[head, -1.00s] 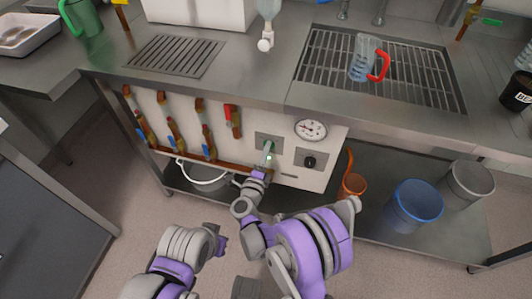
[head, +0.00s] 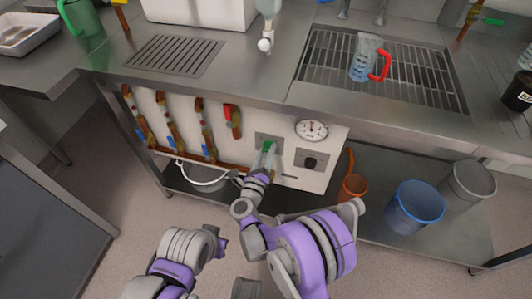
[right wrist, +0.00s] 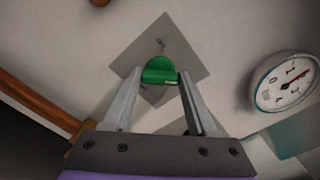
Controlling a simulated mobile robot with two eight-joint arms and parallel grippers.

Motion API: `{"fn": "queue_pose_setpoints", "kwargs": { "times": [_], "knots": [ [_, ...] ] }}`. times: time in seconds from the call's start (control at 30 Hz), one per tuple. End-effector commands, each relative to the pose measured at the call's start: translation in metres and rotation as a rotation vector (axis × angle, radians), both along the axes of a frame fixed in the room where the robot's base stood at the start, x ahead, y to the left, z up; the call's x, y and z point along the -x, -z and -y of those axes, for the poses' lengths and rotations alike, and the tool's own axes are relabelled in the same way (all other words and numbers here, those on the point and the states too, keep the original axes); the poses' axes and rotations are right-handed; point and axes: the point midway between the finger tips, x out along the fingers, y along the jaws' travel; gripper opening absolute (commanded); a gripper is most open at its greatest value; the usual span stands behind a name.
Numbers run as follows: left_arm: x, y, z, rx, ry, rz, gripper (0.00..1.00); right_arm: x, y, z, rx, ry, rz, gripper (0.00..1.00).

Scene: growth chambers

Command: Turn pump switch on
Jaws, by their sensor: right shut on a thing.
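The green pump switch (head: 267,146) sits on a square grey plate on the white front panel under the counter. In the right wrist view the switch (right wrist: 159,70) shows as a rounded green knob on the plate (right wrist: 185,58), which looks tilted like a diamond. My right gripper (head: 264,160) reaches up to it from below. Its two fingertips (right wrist: 158,78) are on either side of the knob's lower part, shut on it. The fingers partly hide the plate in the head view. My left arm is at the bottom left, and its fingers do not show.
A round gauge (head: 312,130) and a black knob (head: 310,162) are right of the switch. Pipes with valves (head: 205,130) are to its left.

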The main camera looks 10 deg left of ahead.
Motion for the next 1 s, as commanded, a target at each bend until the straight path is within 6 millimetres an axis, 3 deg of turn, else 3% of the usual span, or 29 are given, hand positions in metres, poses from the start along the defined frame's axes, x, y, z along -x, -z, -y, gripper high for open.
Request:
{"fn": "queue_pose_setpoints", "kwargs": {
  "times": [0.47, 0.5, 0.6, 0.63, 1.0],
  "knots": [
    [0.0000, 0.0000, 0.0000, 0.000, 0.000, 0.000, 0.00, 0.0002, -0.0005, -0.0009, -0.012, -0.002, 0.001, 0.02],
    [0.0000, 0.0000, 0.0000, 0.000, 0.000, 0.000, 0.00, 0.0002, -0.0005, -0.0009, -0.012, -0.002, 0.001, 0.65],
    [0.0000, 0.0000, 0.0000, 0.000, 0.000, 0.000, 0.00, 0.0001, -0.0004, -0.0007, -0.012, -0.001, 0.000, 0.83],
    [0.0000, 0.0000, 0.0000, 0.000, 0.000, 0.000, 0.00, 0.0001, -0.0004, -0.0007, -0.011, -0.001, 0.000, 0.88],
    [0.0000, 0.0001, 0.0000, 0.000, 0.000, 0.000, 0.00, -0.0002, -0.0002, 0.0001, -0.011, -0.001, 0.001, 0.88]
  ]
}}
